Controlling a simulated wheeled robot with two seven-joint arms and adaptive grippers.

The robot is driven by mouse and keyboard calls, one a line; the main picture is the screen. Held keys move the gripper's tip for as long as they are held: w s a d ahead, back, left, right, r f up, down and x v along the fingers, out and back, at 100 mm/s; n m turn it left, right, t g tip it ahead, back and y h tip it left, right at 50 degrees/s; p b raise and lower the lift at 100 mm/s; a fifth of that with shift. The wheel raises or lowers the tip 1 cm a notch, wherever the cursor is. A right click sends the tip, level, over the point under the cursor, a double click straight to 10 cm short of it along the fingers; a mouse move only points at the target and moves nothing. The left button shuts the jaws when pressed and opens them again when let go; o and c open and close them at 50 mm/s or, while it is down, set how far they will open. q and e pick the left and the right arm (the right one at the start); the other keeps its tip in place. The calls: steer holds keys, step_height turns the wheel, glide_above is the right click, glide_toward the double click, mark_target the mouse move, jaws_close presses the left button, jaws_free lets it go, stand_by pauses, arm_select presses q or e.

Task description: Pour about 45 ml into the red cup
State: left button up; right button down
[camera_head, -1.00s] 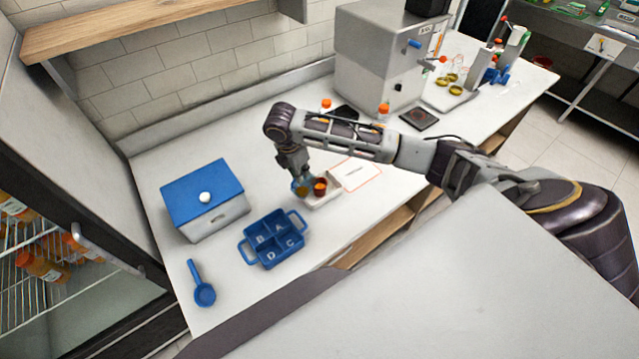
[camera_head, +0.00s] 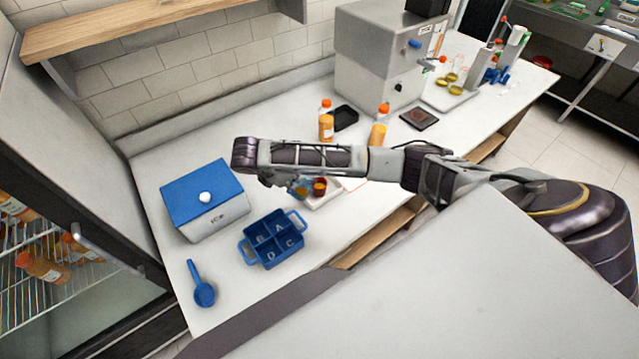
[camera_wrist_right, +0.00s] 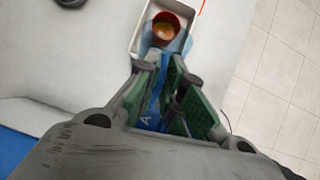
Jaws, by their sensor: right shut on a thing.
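The red cup (camera_head: 319,187) stands in a small white tray (camera_head: 331,198); it also shows in the right wrist view (camera_wrist_right: 165,29), with orange-yellow inside. My right gripper (camera_wrist_right: 170,85) is shut on a blue vessel (camera_head: 300,187), just left of the cup in the head view. The blue vessel (camera_wrist_right: 182,42) reaches the cup's near side in the wrist view, and looks tilted towards it. Orange shows at the vessel in the head view. A white letter A shows on blue between the fingers. I cannot tell whether liquid is flowing. My left gripper is out of view.
A blue tray with lettered compartments (camera_head: 245,255), a blue-lidded box (camera_head: 199,187) and a blue scoop (camera_head: 204,294) lie to the left. Orange-filled bottles (camera_head: 326,125) (camera_head: 378,134) and a grey machine (camera_head: 375,55) stand behind my arm.

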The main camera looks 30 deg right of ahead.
mark_target(288, 190)
steer(key=shift+s+a+f+h, duration=0.1)
steer(key=shift+a+f+h, duration=0.1)
steer(key=shift+a, duration=0.15)
steer(key=shift+a+f+h, duration=0.1)
steer(key=shift+a+h, duration=0.1)
steer(key=shift+a, duration=0.1)
steer(key=shift+a+f+h, duration=0.1)
steer(key=shift+a+h, duration=0.2)
steer(key=shift+s+a+f, duration=0.1)
steer(key=shift+a, duration=0.15)
steer(key=shift+a, duration=0.1)
steer(key=shift+f+t+h, duration=0.15)
steer(key=shift+t+h, duration=0.15)
steer(key=shift+h, duration=0.1)
steer(key=shift+s+a+f+h, duration=0.2)
steer(key=shift+a+h, duration=0.1)
steer(key=shift+a, duration=0.15)
steer(key=shift+a+f, duration=0.1)
steer(key=shift+a, duration=0.05)
steer(key=shift+a+f+h, duration=0.2)
steer(key=shift+a+h, duration=0.1)
steer(key=shift+h, duration=0.2)
